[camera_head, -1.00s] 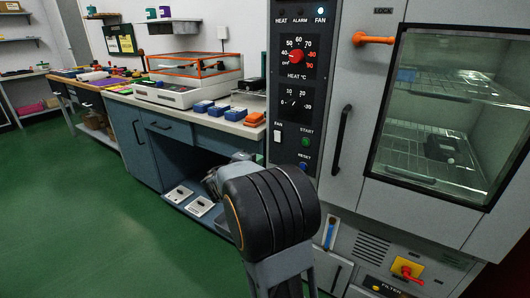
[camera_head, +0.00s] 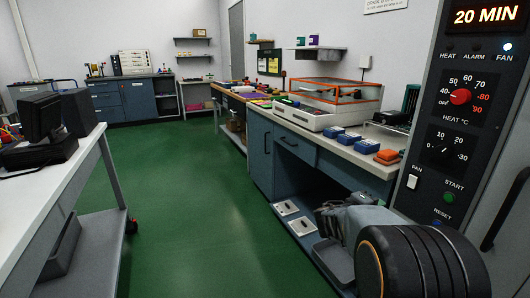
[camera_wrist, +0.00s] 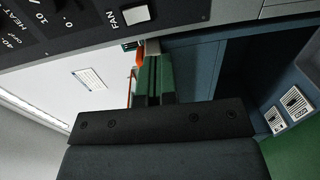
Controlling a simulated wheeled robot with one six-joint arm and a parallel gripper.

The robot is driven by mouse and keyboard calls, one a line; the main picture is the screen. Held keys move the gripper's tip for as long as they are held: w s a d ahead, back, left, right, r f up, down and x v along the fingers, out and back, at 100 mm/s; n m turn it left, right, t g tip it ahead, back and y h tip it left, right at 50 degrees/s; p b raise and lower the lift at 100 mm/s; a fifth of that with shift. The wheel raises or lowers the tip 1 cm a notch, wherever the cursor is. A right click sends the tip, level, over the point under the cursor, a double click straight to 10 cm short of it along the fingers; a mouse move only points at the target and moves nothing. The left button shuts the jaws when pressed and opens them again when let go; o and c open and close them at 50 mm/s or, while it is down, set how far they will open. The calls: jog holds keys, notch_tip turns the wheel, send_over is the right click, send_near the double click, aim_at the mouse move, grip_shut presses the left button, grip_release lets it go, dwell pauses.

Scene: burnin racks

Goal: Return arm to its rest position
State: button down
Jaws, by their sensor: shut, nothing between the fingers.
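My arm (camera_head: 420,262) is folded at the lower right of the head view, in front of the blue workbench and the oven control panel. Its black ribbed joint is nearest, with grey links behind it. My gripper (camera_wrist: 160,122) shows as a dark bolted shape across the lower middle of the wrist view. It is shut and holds nothing. It is apart from the bench and panel, as far as I can tell.
The oven control panel (camera_head: 468,125) stands close at right. The blue bench (camera_head: 262,152) carries blue boxes (camera_head: 345,139), orange pieces (camera_head: 387,157) and an orange-framed machine (camera_head: 325,98). A white table (camera_head: 40,185) with a monitor stands at left. Green floor (camera_head: 175,200) between is clear.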

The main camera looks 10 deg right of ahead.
jog(key=s+a+r+m+y+p, duration=0.1)
jog(key=s+a+r+y+p, duration=0.4)
jog(key=a+r+p, duration=0.3)
jog(key=s+a+r+m+y+p, duration=0.1)
jog(key=s+a+r+y+p, duration=0.5)
jog(key=p, duration=0.8)
jog(key=s+a+r+m+g+y+p, duration=0.1)
jog(key=s+a+r+y+p, duration=0.4)
jog(key=a+r+p, duration=0.6)
jog(key=shift+s+a+r+y+p, duration=0.15)
jog(key=shift+s+r+y+p, duration=0.25)
jog(key=shift+s+r+p, duration=0.25)
jog(key=shift+f, duration=0.1)
